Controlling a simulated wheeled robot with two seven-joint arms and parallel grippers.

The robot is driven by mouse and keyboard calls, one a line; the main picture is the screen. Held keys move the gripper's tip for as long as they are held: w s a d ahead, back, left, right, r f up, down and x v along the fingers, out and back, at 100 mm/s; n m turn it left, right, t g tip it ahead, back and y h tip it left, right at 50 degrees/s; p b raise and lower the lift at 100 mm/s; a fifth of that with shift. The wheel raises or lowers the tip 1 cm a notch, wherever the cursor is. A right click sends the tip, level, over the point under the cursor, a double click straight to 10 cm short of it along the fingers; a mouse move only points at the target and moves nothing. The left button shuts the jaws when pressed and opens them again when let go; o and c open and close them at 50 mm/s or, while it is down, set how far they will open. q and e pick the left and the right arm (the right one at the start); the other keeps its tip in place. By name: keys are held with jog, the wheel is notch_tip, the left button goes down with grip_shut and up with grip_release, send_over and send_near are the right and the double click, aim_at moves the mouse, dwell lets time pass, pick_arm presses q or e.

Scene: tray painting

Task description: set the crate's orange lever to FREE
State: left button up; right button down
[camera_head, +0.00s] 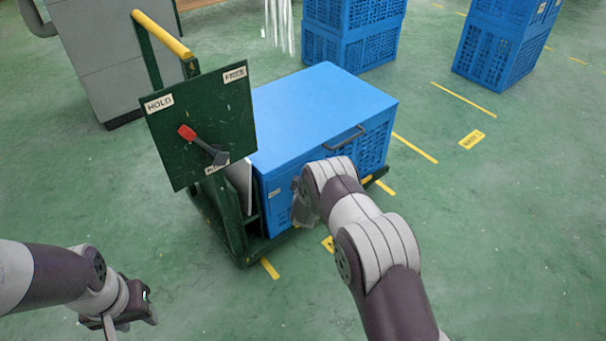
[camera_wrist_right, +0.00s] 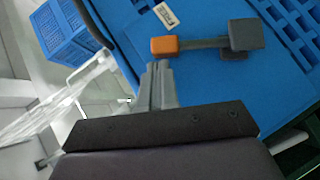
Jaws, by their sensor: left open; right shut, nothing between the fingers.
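The crate (camera_head: 320,105) is a blue box with a closed top on a green cart. Its lever (camera_wrist_right: 164,45), with an orange block end and a grey arm leading to a grey pivot block, shows in the right wrist view. A small white label (camera_wrist_right: 166,14) lies beside the orange end; I cannot read it. My right gripper (camera_wrist_right: 160,68) is shut and empty, its tips close to the orange end; I cannot tell if they touch. In the head view my right arm hides the lever. My left gripper (camera_head: 126,316) is open and empty at lower left.
A dark green panel (camera_head: 222,105) on the cart carries a separate red-tipped lever (camera_head: 187,132) and HOLD and FREE labels. A yellow cart handle (camera_head: 160,33) rises behind it. Blue crates (camera_head: 350,45) stand at the back. The green floor around is mostly clear.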

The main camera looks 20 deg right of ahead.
pick_arm(q)
jog(key=shift+r, duration=0.1)
pick_arm(e)
jog(key=shift+w+d+f, duration=0.1)
jog(key=shift+w+d, duration=0.1)
jog(key=shift+d, duration=0.4)
